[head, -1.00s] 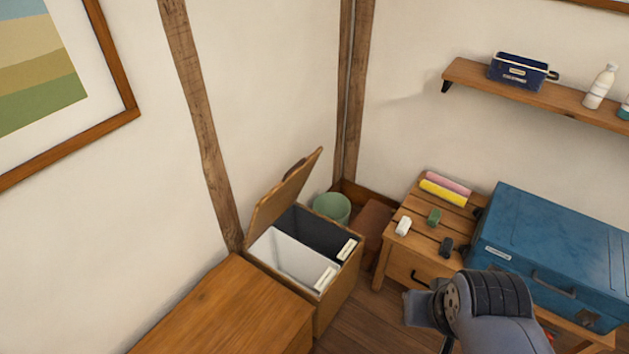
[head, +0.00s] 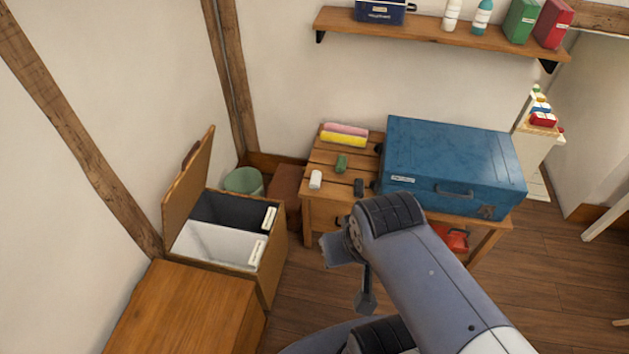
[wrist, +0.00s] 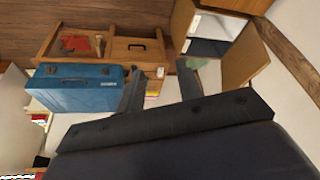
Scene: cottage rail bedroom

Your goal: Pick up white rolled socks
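The white rolled socks (head: 316,179) are a small pale roll on the left front part of the slatted wooden table (head: 320,205). A green roll (head: 341,163) and a dark grey roll (head: 359,187) lie near them, to the right. My gripper (wrist: 161,72) is open, with its two fingers apart and nothing between them. In the head view it hangs in front of the table, apart from the socks.
A blue case (head: 450,160) covers the table's right part. Pink and yellow rolls (head: 344,138) lie at its back. An open-lidded hamper (head: 270,262) with white and dark compartments stands left, beside a wooden cabinet (head: 190,310). A shelf (head: 420,30) runs above.

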